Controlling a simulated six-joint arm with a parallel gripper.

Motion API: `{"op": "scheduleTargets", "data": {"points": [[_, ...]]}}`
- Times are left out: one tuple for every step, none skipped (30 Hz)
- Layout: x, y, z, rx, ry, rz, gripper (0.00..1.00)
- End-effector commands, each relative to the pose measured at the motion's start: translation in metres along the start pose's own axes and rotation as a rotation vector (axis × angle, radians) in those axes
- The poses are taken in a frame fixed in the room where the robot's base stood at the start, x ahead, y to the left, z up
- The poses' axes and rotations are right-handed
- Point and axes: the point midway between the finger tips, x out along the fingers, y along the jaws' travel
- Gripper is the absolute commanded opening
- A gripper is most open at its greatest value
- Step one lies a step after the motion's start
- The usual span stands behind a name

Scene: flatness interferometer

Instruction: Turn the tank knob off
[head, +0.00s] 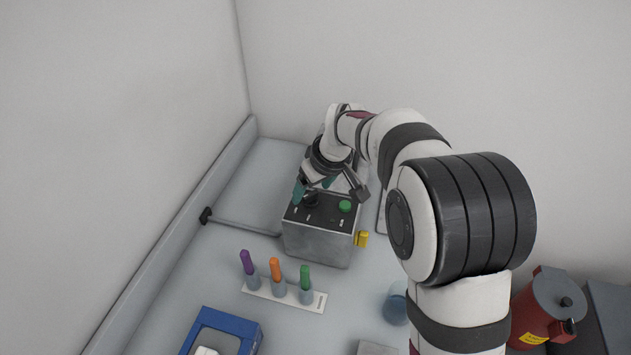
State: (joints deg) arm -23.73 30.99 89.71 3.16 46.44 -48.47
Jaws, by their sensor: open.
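A grey metal box (317,244) with a black top panel stands in the middle of the bench. On its panel are a dark round knob (311,200) and a green button (345,206); I cannot read the labels, so I cannot confirm which control is the tank knob. My gripper (312,188) is over the panel, pointing down, with teal fingertips apart. The dark knob lies between or just in front of the fingertips; contact cannot be told. My wrist hides the back of the panel.
A yellow part (362,239) sticks out at the box's right side. In front is a white rack (316,302) with purple, orange and green-handled tools. A blue tray (248,334), a bluish cup (394,309) and a red canister (533,318) stand nearer. A rod (240,226) lies left.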

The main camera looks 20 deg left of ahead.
Motion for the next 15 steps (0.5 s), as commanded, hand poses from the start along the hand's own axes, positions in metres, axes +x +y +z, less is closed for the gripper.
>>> {"op": "scheduleTargets", "data": {"points": [[0.0054,-0.0003,0.0002,0.000,-0.001,-0.001,0.80],[0.0080,-0.0003,0.0003,0.000,-0.001,-0.001,0.80],[0.0107,-0.0002,0.0003,0.000,-0.001,0.000,0.80],[0.0121,-0.0001,0.0002,0.000,-0.001,0.000,0.80],[0.0131,-0.0001,0.0001,0.000,0.000,0.000,0.80],[0.0138,0.0000,0.0000,0.000,0.000,0.000,0.80],[0.0140,0.0000,0.0000,0.000,0.001,0.000,0.80],[0.0140,0.0000,-0.0001,0.000,0.001,0.000,0.80],[0.0139,0.0000,-0.0001,0.000,0.001,0.000,0.80],[0.0138,0.0000,-0.0001,0.000,0.001,0.000,0.80],[0.0138,0.0001,0.0000,0.000,0.001,0.000,0.80],[0.0137,0.0001,0.0000,0.000,0.001,0.000,0.80],[0.0137,0.0001,0.0000,0.000,0.000,0.000,0.76],[0.0136,0.0001,0.0000,0.000,0.000,0.000,0.71],[0.0136,0.0001,0.0000,0.000,0.000,0.000,0.64]]}}
